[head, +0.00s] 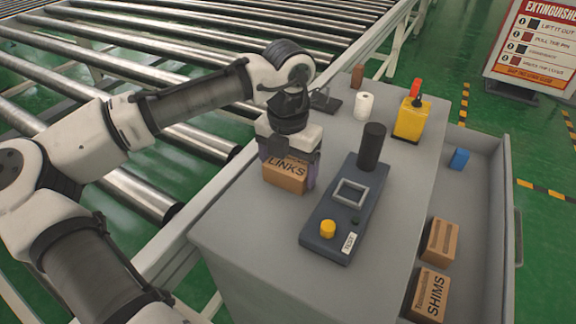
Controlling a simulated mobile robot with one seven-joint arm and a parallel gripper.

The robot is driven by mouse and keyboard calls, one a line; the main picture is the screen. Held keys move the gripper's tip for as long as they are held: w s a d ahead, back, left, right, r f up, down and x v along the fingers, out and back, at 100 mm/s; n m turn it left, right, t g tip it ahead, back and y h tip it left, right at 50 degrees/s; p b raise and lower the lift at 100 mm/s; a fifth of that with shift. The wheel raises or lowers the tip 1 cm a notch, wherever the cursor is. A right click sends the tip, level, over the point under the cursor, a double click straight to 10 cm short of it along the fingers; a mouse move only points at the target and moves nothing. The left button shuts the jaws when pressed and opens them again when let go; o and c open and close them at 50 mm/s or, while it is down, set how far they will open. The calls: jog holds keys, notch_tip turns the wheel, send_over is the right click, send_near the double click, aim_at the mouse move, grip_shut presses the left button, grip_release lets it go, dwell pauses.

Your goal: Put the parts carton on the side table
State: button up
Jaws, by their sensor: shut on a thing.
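A small brown carton (284,179) marked LINKS is between the fingers of my gripper (290,172), which is shut on it from above. The carton is upright, over the left part of a grey table top (238,226). I cannot tell whether its base touches the top or is slightly above it. The gripper hides the carton's upper edge.
A dark test fixture (341,212) with a black cylinder stands right of the carton. Behind are a white roll (364,107), a yellow device (411,120) and a small brown block (357,76). A lower grey tray (485,227) holds a SHIMS carton (429,295), another carton (439,240) and a blue block (460,159). A roller conveyor (190,40) runs left.

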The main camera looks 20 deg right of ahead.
aim_at(288, 165)
jog(key=o, duration=1.1)
jog(key=shift+f, duration=0.1)
jog(key=shift+o, duration=0.2)
notch_tip(288, 165, up, 12)
jog(key=p, duration=0.1)
jog(key=shift+p, duration=0.3)
